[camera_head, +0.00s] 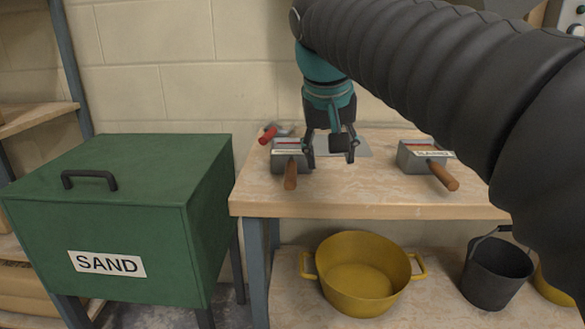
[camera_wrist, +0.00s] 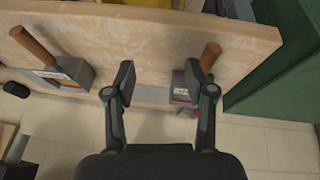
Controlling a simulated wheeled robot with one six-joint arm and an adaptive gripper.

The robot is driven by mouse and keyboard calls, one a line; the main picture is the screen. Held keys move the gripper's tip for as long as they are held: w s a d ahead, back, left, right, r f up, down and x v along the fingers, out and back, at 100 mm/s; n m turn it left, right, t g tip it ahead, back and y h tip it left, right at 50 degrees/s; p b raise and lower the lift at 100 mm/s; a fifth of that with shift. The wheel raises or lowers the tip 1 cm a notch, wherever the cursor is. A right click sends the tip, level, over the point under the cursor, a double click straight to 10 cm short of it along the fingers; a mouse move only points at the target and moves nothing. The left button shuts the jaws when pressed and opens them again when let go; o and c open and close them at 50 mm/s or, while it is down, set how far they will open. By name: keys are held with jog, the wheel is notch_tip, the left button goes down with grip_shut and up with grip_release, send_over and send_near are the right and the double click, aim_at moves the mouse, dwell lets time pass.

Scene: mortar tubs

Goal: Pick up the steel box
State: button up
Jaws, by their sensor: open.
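Two grey steel boxes with wooden handles lie on the wooden worktop, so I cannot tell which one is meant. One steel box (camera_head: 288,147) is left of centre, with a red line on its rim; it also shows at right in the wrist view (camera_wrist: 180,88). In the wrist view one finger partly covers that box; contact is unclear.
A flat grey plate (camera_head: 362,148) and a red-handled tool (camera_head: 268,135) lie on the worktop (camera_head: 350,197). A green SAND bin (camera_head: 120,220) stands left. A yellow tub (camera_head: 360,275) and dark bucket (camera_head: 495,275) sit on the lower shelf. A wall is behind.

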jog(key=b, duration=0.1)
send_near(290, 164)
jog(key=s+r, duration=0.1)
jog(key=r, duration=0.1)
jog(key=shift+m+h, duration=0.3)
jog(key=shift+h, duration=0.1)
jog(key=x, duration=0.2)
jog(key=b+x, duration=0.1)
jog(key=x, duration=0.2)
jog(key=b+x, duration=0.1)
jog(key=x, duration=0.2)
jog(key=shift+a+f, duration=0.2)
jog(key=shift+a, duration=0.15)
jog(key=shift+b+x, duration=0.85)
jog(key=shift+x, duration=1.8)
jog(key=shift+w+a, duration=0.1)
jog(key=shift+a, duration=0.1)
grip_shut()
